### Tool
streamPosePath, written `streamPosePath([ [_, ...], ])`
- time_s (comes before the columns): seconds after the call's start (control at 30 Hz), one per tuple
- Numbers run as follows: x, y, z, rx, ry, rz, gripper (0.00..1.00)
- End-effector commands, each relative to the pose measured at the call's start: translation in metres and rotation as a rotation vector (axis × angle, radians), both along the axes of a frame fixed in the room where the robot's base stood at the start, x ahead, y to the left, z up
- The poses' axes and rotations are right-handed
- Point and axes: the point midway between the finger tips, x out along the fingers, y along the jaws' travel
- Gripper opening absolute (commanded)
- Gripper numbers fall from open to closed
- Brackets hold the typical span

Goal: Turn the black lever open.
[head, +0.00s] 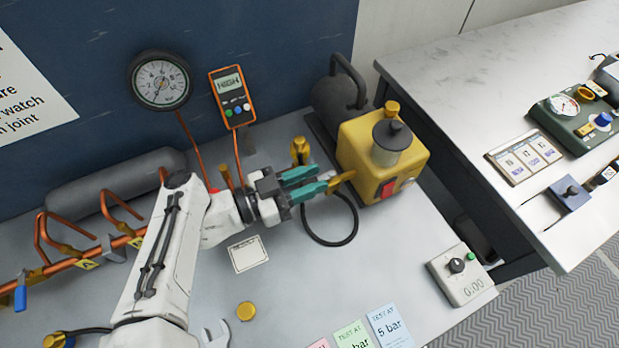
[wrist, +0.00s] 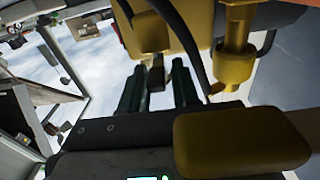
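In the wrist view, a small dark block (wrist: 156,75), perhaps the black lever, shows below a yellow-brass body (wrist: 148,32). It lies between the ends of my two green fingers, with gaps beside it; I cannot tell whether it touches either finger. My gripper (head: 324,180) is open, its fingers spread and pointing right at a brass fitting (head: 342,181) on the yellow pump (head: 358,140). In the head view no black lever is clearly seen there; the fingers may hide it. The gripper also shows in the wrist view (wrist: 158,85).
A brass valve (head: 299,151) stands just behind my fingers. A black hose (head: 331,243) loops on the bench in front. A gauge (head: 160,80) and orange meter (head: 232,97) are at the back. A timer box (head: 461,276) and wrench (head: 214,334) lie nearer.

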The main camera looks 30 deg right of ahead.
Motion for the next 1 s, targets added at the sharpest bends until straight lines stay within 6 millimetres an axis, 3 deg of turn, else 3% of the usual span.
streamPosePath([
  [0.13,0.0,0.0,0.0,-0.001,0.0,-0.001,0.45],
  [0.47,0.0,0.005,0.0,-0.001,0.0,0.0,0.45],
  [1.0,0.003,0.095,-0.002,0.0,0.0,0.002,0.45],
])
